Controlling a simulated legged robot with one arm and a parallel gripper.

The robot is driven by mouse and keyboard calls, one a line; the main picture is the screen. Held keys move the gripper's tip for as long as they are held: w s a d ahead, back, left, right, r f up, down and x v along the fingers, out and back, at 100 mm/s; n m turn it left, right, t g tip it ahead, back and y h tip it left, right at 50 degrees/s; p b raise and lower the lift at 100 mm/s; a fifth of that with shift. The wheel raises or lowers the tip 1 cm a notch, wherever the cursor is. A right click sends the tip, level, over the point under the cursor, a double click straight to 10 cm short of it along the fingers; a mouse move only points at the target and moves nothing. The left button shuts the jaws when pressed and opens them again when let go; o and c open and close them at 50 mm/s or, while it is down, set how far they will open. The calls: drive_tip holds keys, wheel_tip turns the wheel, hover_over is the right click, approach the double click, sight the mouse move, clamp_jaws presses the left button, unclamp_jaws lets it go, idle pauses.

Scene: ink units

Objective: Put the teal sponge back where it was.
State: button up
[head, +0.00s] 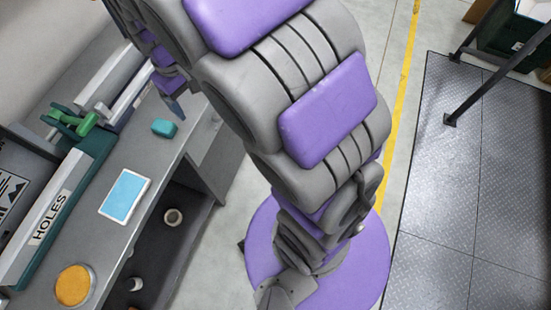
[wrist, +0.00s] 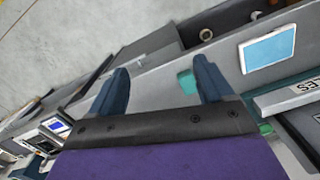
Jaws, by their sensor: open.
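The teal sponge (head: 164,128) lies flat on the grey worktop near its right edge in the head view. In the wrist view, the teal sponge (wrist: 187,82) shows just beside the right finger, which hides part of it. My gripper (wrist: 161,75) is open, with its two dark blue fingers spread and nothing held between them.
A green-handled tool (head: 73,121) stands behind. Free worktop lies around the sponge.

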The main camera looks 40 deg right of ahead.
drive_tip(key=s+d+r+m, duration=0.1)
drive_tip(key=s+d, duration=0.2)
drive_tip(key=s, duration=1)
drive_tip(key=s+d+r+m+g, duration=0.1)
drive_tip(key=s+d+m, duration=0.1)
drive_tip(key=s, duration=1.1)
drive_tip(key=shift+d+r+m, duration=0.3)
drive_tip(key=shift+d+r, duration=0.1)
drive_tip(key=shift+d, duration=0.05)
drive_tip(key=shift+w, duration=0.1)
